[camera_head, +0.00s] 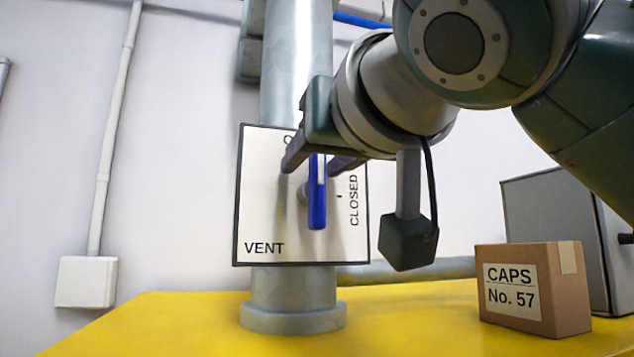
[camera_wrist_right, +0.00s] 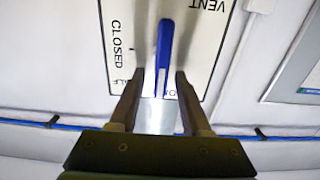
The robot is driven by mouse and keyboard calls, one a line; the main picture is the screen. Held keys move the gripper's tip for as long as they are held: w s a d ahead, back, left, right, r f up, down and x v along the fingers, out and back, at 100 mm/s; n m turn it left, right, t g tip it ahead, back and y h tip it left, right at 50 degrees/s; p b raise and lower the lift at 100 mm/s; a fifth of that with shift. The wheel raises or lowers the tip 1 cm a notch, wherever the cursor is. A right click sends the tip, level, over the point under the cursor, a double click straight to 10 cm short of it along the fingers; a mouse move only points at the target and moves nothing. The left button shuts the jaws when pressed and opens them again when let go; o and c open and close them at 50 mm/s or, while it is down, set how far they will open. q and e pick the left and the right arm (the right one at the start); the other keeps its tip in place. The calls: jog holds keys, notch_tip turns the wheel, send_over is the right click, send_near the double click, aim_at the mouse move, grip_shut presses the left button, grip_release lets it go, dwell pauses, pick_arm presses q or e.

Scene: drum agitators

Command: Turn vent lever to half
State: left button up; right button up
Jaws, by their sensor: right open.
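The blue vent lever (camera_head: 317,208) stands roughly upright in front of a white plate (camera_head: 262,215) marked VENT. CLOSED is on the plate's right side; the top label is mostly hidden. My right gripper (camera_head: 312,166) is open, its fingers on either side of the lever's upper part, with gaps. In the right wrist view, which is upside down, the blue lever (camera_wrist_right: 164,45) reaches down between the open fingers of my right gripper (camera_wrist_right: 158,80). One finger partly covers a label ending in LF. My left gripper is not in view.
The plate is mounted on a thick grey pipe (camera_head: 290,290) rising from a yellow surface (camera_head: 190,325). A cardboard box marked CAPS No. 57 (camera_head: 560,290) sits at the right, before a grey cabinet (camera_head: 545,210). The yellow surface left of the pipe is clear.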

grip_shut()
jog(key=shift+f, duration=0.1)
dwell(0.6)
jog(key=shift+d+f+m+b, duration=0.1)
jog(key=shift+d+m+b, duration=0.1)
jog(key=shift+m+b, duration=0.6)
jog(key=m+b, duration=0.1)
jog(key=m, duration=0.1)
jog(key=d+m, duration=0.1)
jog(key=m, duration=0.1)
jog(key=m+b, duration=0.1)
jog(key=m, duration=0.2)
jog(key=shift+w+d+f+b, duration=0.2)
jog(key=shift+w+f+b, duration=0.1)
jog(key=shift+b, duration=0.05)
